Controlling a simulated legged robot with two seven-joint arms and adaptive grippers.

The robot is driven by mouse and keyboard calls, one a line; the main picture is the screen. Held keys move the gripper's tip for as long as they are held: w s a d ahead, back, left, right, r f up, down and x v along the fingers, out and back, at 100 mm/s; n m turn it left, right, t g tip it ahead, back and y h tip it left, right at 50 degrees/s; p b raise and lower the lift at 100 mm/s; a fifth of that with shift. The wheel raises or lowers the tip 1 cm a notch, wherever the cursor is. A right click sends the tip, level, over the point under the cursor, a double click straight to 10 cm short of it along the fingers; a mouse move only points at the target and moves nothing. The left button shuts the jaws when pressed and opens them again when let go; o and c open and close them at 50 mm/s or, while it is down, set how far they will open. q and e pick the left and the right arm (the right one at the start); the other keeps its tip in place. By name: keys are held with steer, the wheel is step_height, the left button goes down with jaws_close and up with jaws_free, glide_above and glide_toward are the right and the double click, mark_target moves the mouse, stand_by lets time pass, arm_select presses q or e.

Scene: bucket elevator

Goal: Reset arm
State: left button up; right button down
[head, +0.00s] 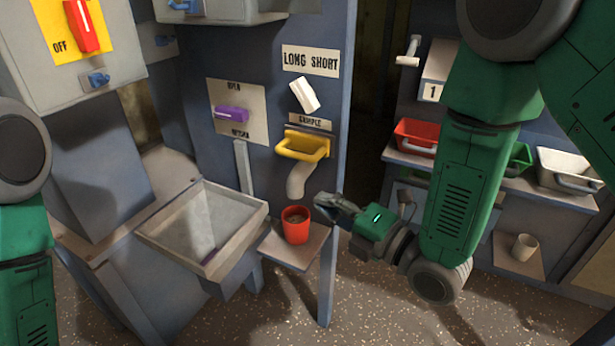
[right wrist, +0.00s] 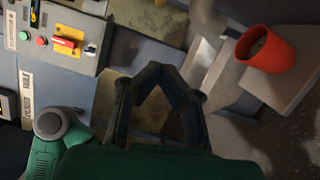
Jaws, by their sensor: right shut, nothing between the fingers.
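My right arm is green and comes in from the upper right of the head view. Its right gripper (head: 335,208) is shut and empty, just right of a small shelf (head: 289,258). A red cup (head: 296,225) with dark contents stands upright on that shelf under a curved spout. The gripper is apart from the cup. In the right wrist view the gripper fingers (right wrist: 160,72) meet at their tips, and the red cup (right wrist: 268,50) is to their right. My left arm shows at the left edge of the head view, but its gripper is out of view.
A metal tray (head: 160,228) stands left of the shelf. A yellow handle (head: 303,147), a white lever (head: 304,95) and a purple lever (head: 231,113) are on the blue panel. At right, red (head: 415,137), green (head: 519,160) and white bins (head: 570,168) line a counter.

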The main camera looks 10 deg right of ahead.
steer(key=s+d+f+m+g+h+p, duration=0.3)
steer(key=s+d+f+m+h, duration=0.15)
steer(key=f+m, duration=0.25)
steer(key=s+d+f+m+g+h+p, duration=0.2)
steer(key=s+d+f+m+g+h, duration=0.15)
steer(key=s+d+f+m, duration=0.35)
steer(key=s+d+f+m+g+h+p, duration=0.2)
steer(key=s+m+g, duration=0.1)
steer(key=s+m, duration=0.3)
steer(key=s+d+f+m+g+h+p, duration=0.1)
steer(key=s+d+f+m+g, duration=0.2)
steer(key=s+m, duration=0.3)
steer(key=s+g, duration=0.1)
steer(key=s, duration=0.4)
steer(key=shift+s+d+m+h+p, duration=0.15)
steer(key=shift+d+m+h+p, duration=0.05)
steer(key=shift+m+h+p, duration=0.2)
steer(key=shift+d, duration=0.25)
steer(key=shift+a, duration=0.15)
